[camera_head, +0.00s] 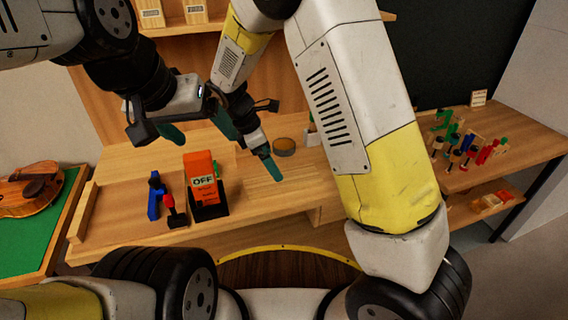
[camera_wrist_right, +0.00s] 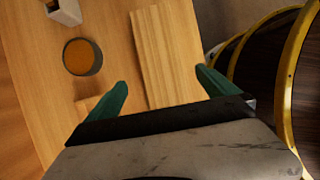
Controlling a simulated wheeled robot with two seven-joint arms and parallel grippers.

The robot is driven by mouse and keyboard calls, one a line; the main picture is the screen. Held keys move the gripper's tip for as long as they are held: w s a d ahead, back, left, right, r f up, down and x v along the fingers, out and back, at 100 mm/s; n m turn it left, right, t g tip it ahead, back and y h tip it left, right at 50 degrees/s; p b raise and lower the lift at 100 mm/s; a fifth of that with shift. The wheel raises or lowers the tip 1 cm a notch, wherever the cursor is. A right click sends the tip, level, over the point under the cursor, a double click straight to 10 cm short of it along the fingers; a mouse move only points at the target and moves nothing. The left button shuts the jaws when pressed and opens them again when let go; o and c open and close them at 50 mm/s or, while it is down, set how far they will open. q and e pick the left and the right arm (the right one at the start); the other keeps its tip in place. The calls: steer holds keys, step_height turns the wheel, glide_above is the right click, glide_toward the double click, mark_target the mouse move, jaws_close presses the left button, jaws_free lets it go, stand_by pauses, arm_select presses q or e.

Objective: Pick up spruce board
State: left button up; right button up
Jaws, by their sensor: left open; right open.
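The spruce board (camera_wrist_right: 162,45) is a pale, straight-grained flat piece lying on the wooden bench. In the right wrist view it lies between and beyond the open teal fingers of my right gripper (camera_wrist_right: 162,82), with nothing held. It also shows in the head view as a pale patch (camera_head: 258,184) under the right gripper's fingertip, partly hidden by that gripper. I cannot tell the height of the fingers above it. My left gripper (camera_head: 199,130) is open and empty above the bench, to the left of the right gripper.
A round tin (camera_wrist_right: 82,57) stands beside the board. A violin (camera_head: 28,188) lies on a green mat at left. Several small tools stand on the right bench (camera_head: 515,135).

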mark_target(283, 181)
steer(key=x, duration=0.7)
steer(key=shift+d+f, duration=0.2)
steer(key=shift+f, duration=0.05)
steer(key=c, duration=1.7)
steer(key=shift+r, duration=0.15)
